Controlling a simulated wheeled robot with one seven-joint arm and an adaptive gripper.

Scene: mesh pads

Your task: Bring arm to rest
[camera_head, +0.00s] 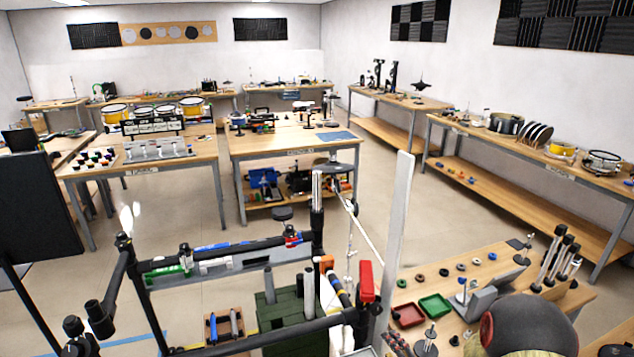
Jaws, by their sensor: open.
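I cannot make out my gripper or its fingertips anywhere in the head view.
The near bench holds a red tray (408,316), a green tray (435,306) and several upright rods. A black tubular rack (215,250) stands close in front. A central table (290,150) and a right-hand bench (490,138) stand beyond. Open floor (450,205) lies between them.

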